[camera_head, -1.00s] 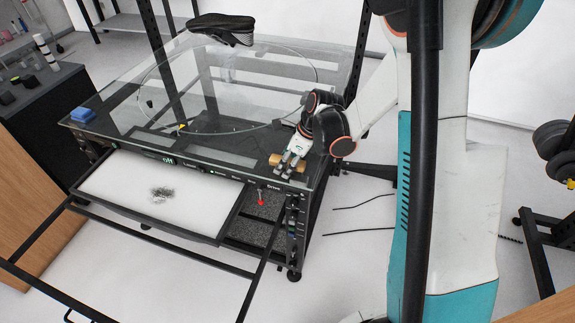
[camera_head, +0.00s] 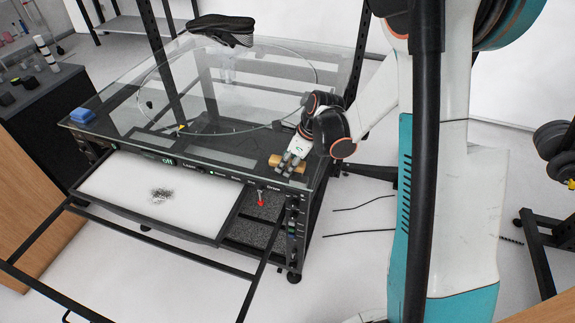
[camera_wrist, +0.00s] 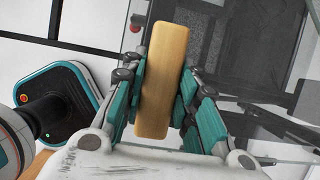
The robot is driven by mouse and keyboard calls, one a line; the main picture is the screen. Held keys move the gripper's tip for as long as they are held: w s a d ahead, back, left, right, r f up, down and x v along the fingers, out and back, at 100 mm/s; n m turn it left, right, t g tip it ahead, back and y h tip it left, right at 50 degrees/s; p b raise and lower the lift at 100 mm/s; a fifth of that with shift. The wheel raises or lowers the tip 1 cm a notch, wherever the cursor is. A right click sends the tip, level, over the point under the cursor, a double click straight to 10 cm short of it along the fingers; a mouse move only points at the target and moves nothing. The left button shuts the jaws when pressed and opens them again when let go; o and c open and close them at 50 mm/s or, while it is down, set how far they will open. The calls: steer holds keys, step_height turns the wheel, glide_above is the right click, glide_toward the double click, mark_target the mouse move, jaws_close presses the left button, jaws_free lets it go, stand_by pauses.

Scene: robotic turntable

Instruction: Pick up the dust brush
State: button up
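The dust brush shows as a light wooden block (camera_head: 275,160) near the front right corner of the machine's dark glass top; bristles are not visible. My gripper (camera_head: 291,165) is over it with its fingers around it. In the wrist view the block (camera_wrist: 163,75) stands lengthwise between the teal finger pads of my gripper (camera_wrist: 161,95). Both pads appear to touch its long sides, so the gripper looks shut on it. The brush still appears low at the glass top; I cannot tell whether it touches it. Its underside is hidden.
A clear round disc (camera_head: 225,85) covers much of the machine top (camera_head: 135,125). A white pulled-out tray (camera_head: 115,187) holds a dark dust pile (camera_head: 161,195). A blue block (camera_head: 83,115) sits at the left corner. A red knob (camera_head: 261,202) is on the front. A black frame rail surrounds the front.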

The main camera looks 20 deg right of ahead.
steer(key=shift+f, duration=0.1)
jaws_close()
steer(key=shift+r, duration=0.2)
steer(key=shift+w+r+p, duration=0.1)
steer(key=shift+r+p, duration=0.05)
steer(key=shift+p, duration=0.35)
step_height(320, 180, up, 20)
steer(key=p, duration=0.6)
steer(key=shift+o, duration=2.1)
jaws_free()
steer(key=c, duration=0.4)
steer(key=shift+o, duration=0.2)
steer(key=shift+f, duration=0.2)
